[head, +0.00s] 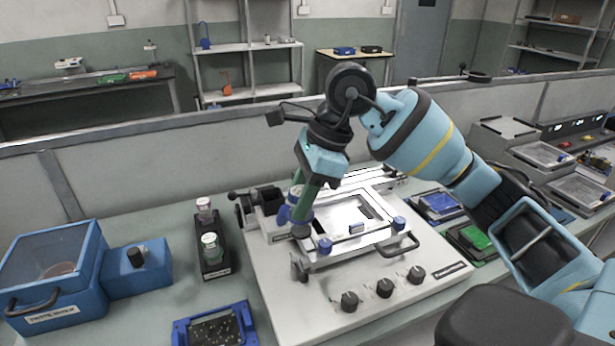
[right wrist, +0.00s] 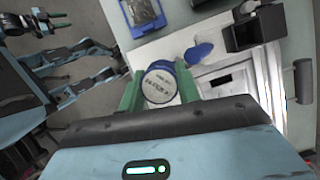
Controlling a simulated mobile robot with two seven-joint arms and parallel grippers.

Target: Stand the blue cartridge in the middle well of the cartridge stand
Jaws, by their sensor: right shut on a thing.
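My right gripper (head: 298,210) has long green fingers and points down over the left part of the white printer-like machine. It is shut on the blue cartridge (head: 297,192), which is partly hidden by a finger. In the right wrist view the round white labelled end of the cartridge (right wrist: 160,84) sits between both fingers. The black cartridge stand (head: 217,270) is on the table, left of the machine and apart from the gripper. The middle well is not clearly visible.
The machine (head: 300,310) has knobs, a raised frame and a handle. A blue box with a clear lid (head: 58,262) stands at the left. A blue tray (head: 248,318) lies in front of the stand. Blue and green pads (head: 476,238) are at the right.

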